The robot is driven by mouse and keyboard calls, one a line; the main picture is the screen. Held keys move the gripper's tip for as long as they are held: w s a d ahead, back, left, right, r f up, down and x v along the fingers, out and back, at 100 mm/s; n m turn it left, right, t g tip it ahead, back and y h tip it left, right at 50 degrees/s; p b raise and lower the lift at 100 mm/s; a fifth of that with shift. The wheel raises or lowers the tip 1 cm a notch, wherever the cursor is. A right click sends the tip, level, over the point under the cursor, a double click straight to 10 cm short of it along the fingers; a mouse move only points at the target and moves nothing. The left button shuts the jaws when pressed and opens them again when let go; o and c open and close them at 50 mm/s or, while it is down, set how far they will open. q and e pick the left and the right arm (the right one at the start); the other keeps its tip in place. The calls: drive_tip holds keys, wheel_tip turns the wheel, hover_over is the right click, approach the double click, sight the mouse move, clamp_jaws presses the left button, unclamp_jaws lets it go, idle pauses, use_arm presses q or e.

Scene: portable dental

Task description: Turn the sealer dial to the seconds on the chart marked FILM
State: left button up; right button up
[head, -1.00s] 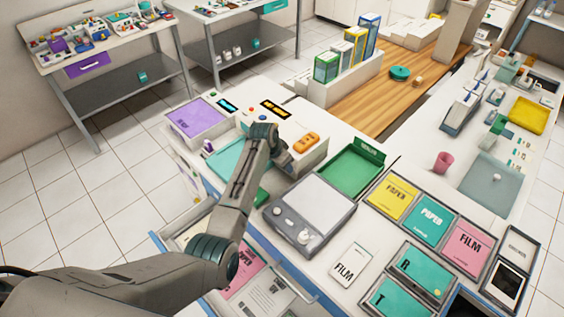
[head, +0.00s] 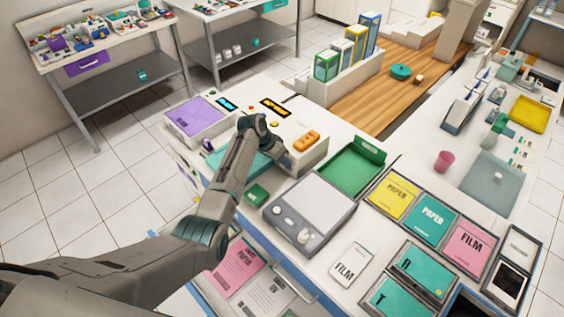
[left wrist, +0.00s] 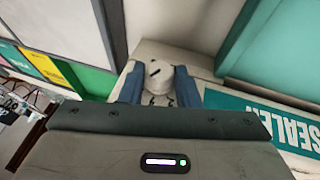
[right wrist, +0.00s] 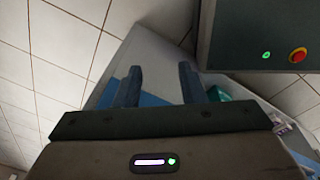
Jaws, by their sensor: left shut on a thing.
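My left gripper (left wrist: 160,92) is shut on a small white dial (left wrist: 159,72) with a dark pointer mark; a finger stands on each side of it. Beside it lies a teal label reading SEALER (left wrist: 285,128). In the head view the left arm reaches over the white sealer unit (head: 312,150), and the dial is hidden there. A white card marked FILM (head: 351,264) lies on the counter. I cannot read any seconds on a chart. My right gripper (right wrist: 160,88) is open and empty in the right wrist view.
An orange block (head: 306,140) sits on the sealer unit. A grey scale-like device (head: 311,208), a green tray (head: 353,172) and a pink FILM packet (head: 470,243) are nearby on the counter. An open drawer with papers (head: 235,270) lies below the left arm.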

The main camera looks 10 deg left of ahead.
use_arm(q)
drive_tip(key=shift+w+a+f+n+g+h+b, duration=0.15)
drive_tip(key=shift+g+h+b, duration=0.15)
drive_tip(key=shift+h+b, duration=0.3)
drive_tip(key=shift+w+a+n+g+h+b, duration=0.15)
drive_tip(key=shift+g+h+b, duration=0.15)
drive_tip(key=shift+h+b, duration=0.25)
drive_tip(key=shift+s+g+h+b, duration=0.1)
drive_tip(key=shift+g+h+b, duration=0.2)
drive_tip(key=shift+h+b, duration=0.3)
drive_tip(key=o, duration=1)
drive_tip(key=shift+c, duration=0.2)
drive_tip(key=shift+a+r+b, duration=0.3)
drive_tip(key=shift+a+r, duration=0.1)
drive_tip(key=shift+r, duration=0.05)
drive_tip(key=b+v, duration=0.3)
drive_tip(key=v, duration=0.7)
